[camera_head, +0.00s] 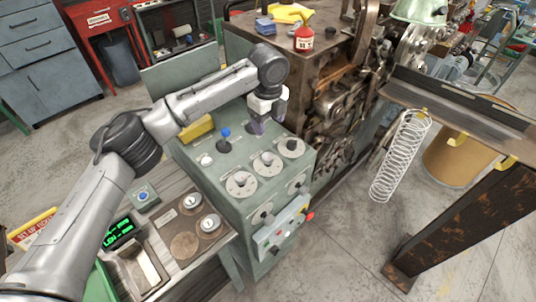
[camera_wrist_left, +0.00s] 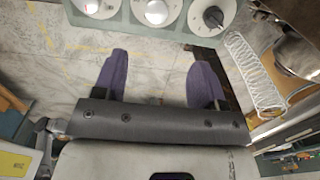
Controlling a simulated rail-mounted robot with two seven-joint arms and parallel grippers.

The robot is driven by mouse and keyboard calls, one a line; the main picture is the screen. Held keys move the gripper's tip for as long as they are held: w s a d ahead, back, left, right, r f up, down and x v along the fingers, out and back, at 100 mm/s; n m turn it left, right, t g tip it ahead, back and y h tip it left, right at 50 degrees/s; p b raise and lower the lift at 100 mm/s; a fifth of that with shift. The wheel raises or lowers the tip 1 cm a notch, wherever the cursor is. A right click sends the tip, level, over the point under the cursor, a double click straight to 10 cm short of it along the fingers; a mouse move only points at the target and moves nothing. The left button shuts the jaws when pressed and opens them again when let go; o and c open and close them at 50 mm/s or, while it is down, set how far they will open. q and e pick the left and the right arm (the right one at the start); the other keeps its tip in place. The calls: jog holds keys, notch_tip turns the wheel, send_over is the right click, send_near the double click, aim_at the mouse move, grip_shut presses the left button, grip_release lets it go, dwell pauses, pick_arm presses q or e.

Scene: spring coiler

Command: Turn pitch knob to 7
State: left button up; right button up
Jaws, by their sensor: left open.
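A green control panel (camera_head: 222,182) carries several knobs on white dials. Three dials stand in a row on its sloped top: a left dial (camera_head: 241,184), a middle dial (camera_head: 267,163) and a right dial (camera_head: 291,148). Two more knobs sit on its front face. The labels are too small to read, so I cannot tell which is the pitch knob. My left gripper (camera_head: 268,118) is open and empty above the panel's far part, behind the dials. In the left wrist view my left gripper (camera_wrist_left: 158,80) shows two purple fingers apart, with three dials along the top edge. The right gripper is not in view.
A rusty coiling machine (camera_head: 345,95) stands right behind the panel. A wire spring (camera_head: 400,155) hangs from a rail at the right. A blue knob (camera_head: 225,132) stands near my left arm.

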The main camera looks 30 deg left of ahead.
aim_at(268, 156)
pick_arm(q)
jog(key=f+m, duration=0.1)
jog(key=f, duration=0.3)
jog(key=f+m, duration=0.1)
jog(key=f, duration=0.4)
jog(key=f+m+b, duration=0.1)
jog(key=f, duration=0.3)
jog(key=shift+s+f+m, duration=0.2)
jog(key=shift+f+m, duration=0.2)
jog(key=shift+c, duration=0.3)
